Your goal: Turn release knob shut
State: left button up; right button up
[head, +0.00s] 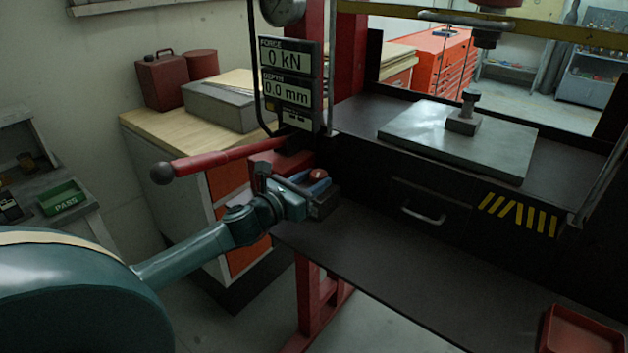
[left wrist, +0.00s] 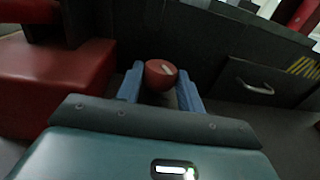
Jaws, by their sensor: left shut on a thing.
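The release knob (left wrist: 161,72) is a red round knob with a pale mark on its face. In the left wrist view it sits between the two blue fingers of my left gripper (left wrist: 160,88), which is shut on it. In the head view my left gripper (head: 309,182) is at the press's left side, below the readout, and a small red part of the knob (head: 317,174) shows beside the fingers. The fingers and wrist hide the rest of the knob there. My right gripper is in neither view.
A red pump lever (head: 220,161) with a dark ball end sticks out left, just above my left wrist. The readout (head: 288,85) shows 0 kN and 0.0 mm. A steel plate (head: 455,143) bears a small part (head: 464,119). A red tray (head: 580,332) is front right.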

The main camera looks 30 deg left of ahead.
pick_arm(q)
jog(key=shift+w+a+m+g+h, duration=0.1)
jog(key=shift+m+g+h, duration=0.15)
jog(key=shift+m+h, duration=0.4)
jog(key=shift+s+a+m+g+h, duration=0.1)
jog(key=shift+m+g+h, duration=0.2)
jog(key=shift+h, duration=0.6)
jog(key=shift+w+a+m+g+h, duration=0.1)
jog(key=shift+m+g+h, duration=0.05)
jog(key=shift+m+h, duration=0.5)
jog(key=o, duration=1)
